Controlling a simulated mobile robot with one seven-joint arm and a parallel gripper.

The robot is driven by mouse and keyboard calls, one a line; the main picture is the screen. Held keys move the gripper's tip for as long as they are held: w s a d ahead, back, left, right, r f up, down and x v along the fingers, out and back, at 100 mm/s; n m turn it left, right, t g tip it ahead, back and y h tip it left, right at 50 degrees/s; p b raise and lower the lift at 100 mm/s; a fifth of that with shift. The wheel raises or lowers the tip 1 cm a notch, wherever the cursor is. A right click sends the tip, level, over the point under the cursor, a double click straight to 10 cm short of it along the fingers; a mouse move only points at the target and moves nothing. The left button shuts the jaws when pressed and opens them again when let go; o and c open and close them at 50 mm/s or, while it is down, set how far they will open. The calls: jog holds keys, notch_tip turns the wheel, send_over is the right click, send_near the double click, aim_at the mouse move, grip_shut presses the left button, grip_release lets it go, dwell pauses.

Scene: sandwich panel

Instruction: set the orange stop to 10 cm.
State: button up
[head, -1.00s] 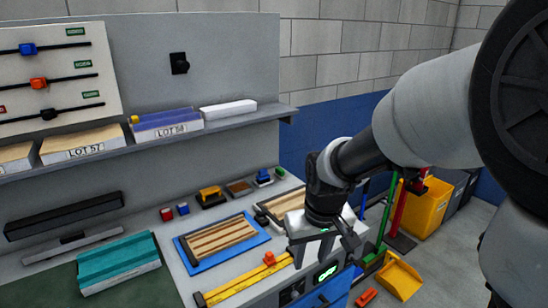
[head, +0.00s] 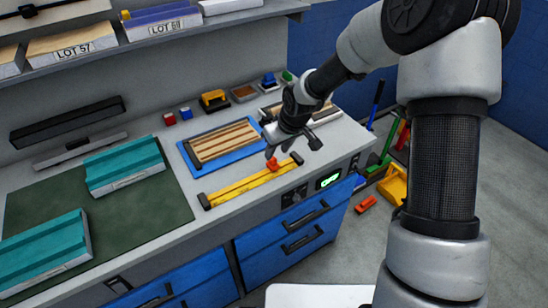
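The orange stop (head: 272,164) sits on a yellow rule (head: 240,186) lying along the front of the worktop, right of the rule's middle. The scale marks are too small to read. My gripper (head: 293,149) is above the right part of the rule, with its fingers spread apart and nothing seen between them. Its left finger appears just above the stop in the head view; I cannot tell whether it touches.
A blue tray (head: 187,153) with wooden slats lies behind the rule. Teal blocks (head: 125,163) stand on a green mat (head: 150,208) at left. Small coloured blocks and a yellow-orange tool (head: 214,100) line the back. Blue drawers (head: 290,235) are below; a shelf (head: 150,50) hangs above.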

aim_at(273, 159)
jog(key=shift+x, duration=2.75)
grip_shut()
